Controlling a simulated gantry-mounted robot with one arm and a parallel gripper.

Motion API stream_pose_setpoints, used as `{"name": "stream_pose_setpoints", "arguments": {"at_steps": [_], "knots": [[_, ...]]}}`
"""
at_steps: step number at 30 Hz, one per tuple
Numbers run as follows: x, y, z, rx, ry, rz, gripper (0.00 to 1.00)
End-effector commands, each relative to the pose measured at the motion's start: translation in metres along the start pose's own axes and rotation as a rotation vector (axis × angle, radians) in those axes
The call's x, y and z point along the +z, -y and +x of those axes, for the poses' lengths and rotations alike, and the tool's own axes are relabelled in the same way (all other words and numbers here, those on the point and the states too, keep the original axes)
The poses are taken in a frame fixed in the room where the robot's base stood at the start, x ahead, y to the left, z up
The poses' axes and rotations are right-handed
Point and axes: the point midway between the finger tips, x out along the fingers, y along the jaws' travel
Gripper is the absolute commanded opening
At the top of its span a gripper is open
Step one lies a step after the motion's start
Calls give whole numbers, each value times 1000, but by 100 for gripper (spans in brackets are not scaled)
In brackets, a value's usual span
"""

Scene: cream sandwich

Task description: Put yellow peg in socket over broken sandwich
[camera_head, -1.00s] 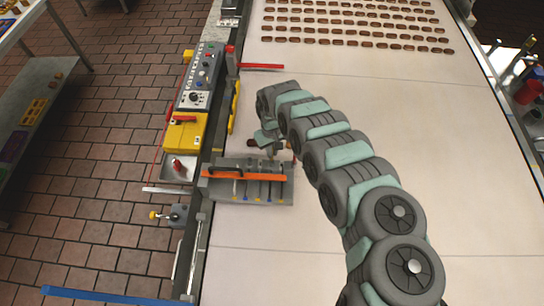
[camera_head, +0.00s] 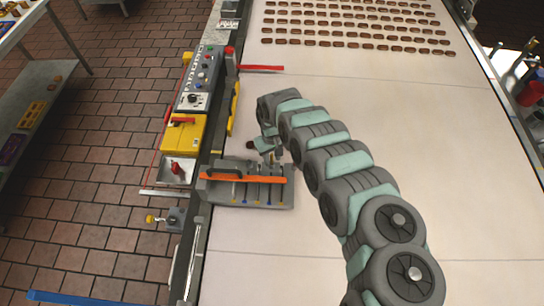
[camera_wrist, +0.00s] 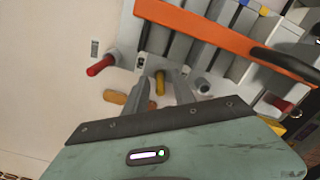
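A yellow peg (camera_wrist: 160,83) shows between the two fingers of my gripper (camera_wrist: 160,78) in the wrist view, in front of the grey fixture. I cannot tell whether the fingers touch it. A brown sandwich (camera_wrist: 115,97) lies on the belt left of the fingers, with another brown piece (camera_wrist: 144,104) partly behind the left finger. A small dark-holed socket (camera_wrist: 141,61) is on the fixture's near edge. In the head view, my gripper (camera_head: 270,150) is just above the fixture (camera_head: 225,193), with a dark brown piece (camera_head: 250,145) to its left.
A red peg (camera_wrist: 100,65) sticks out left of the fixture in the wrist view. An orange bar with a dark handle (camera_head: 245,178) crosses the fixture. Rows of sandwiches (camera_head: 355,30) lie far up the belt. A control panel (camera_head: 200,80) stands at left.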

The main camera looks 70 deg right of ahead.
Motion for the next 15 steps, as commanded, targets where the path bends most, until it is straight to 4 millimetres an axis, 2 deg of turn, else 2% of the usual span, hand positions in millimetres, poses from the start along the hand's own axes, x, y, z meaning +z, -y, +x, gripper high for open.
{"name": "stream_pose_setpoints", "arguments": {"at_steps": [8,15], "knots": [[0,-1,-7,0,0,1,31],[0,-2,-35,4,-2,0,31]]}}
